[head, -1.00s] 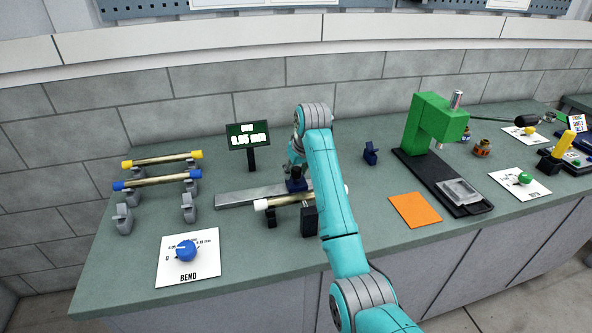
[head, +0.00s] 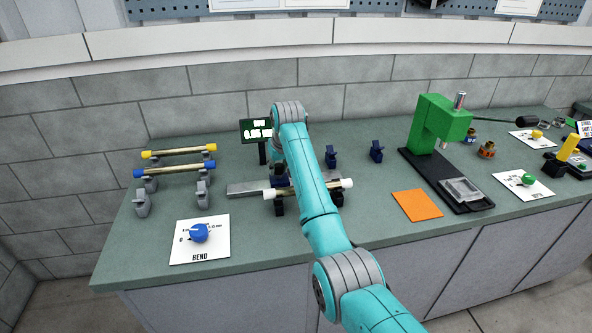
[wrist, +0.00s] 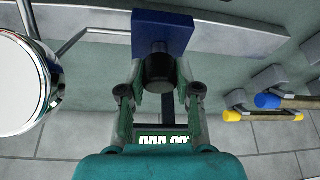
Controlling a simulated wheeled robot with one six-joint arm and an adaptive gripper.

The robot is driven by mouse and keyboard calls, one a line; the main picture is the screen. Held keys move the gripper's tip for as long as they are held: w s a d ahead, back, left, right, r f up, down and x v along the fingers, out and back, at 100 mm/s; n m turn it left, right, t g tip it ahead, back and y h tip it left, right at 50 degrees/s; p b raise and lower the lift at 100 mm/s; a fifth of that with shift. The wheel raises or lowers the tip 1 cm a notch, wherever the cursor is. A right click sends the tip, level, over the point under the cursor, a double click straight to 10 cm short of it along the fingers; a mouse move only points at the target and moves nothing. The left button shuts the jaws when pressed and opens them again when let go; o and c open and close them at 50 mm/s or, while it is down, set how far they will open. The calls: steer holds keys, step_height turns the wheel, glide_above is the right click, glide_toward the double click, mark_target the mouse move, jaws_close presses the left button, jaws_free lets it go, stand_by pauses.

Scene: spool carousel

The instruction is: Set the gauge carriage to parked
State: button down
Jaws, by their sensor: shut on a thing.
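The gauge carriage is a blue block with a dark round knob on top. In the wrist view the blue block (wrist: 163,30) stands ahead of my gripper (wrist: 160,72), whose two fingers are shut on the knob (wrist: 159,70). In the head view the carriage (head: 281,181) sits on a flat grey rail (head: 245,188), behind the rod with white ends (head: 300,190). My arm hides the right part of the rail and most of the gripper there.
A small display (head: 257,130) stands behind the rail. Yellow-ended (head: 180,152) and blue-ended (head: 175,170) rods rest on grey stands at left. A BEND dial card (head: 200,250) lies in front. Two small blue pieces (head: 331,157) (head: 376,151) and a green press (head: 440,125) stand right.

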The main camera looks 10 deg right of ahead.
steer(key=a, duration=0.9)
steer(key=shift+a, duration=0.3)
steer(key=c, duration=0.8)
jaws_free()
steer(key=shift+r, duration=0.1)
steer(key=v, duration=1.1)
steer(key=shift+r, duration=0.4)
steer(key=shift+s+d, duration=0.1)
steer(key=shift+s, duration=0.05)
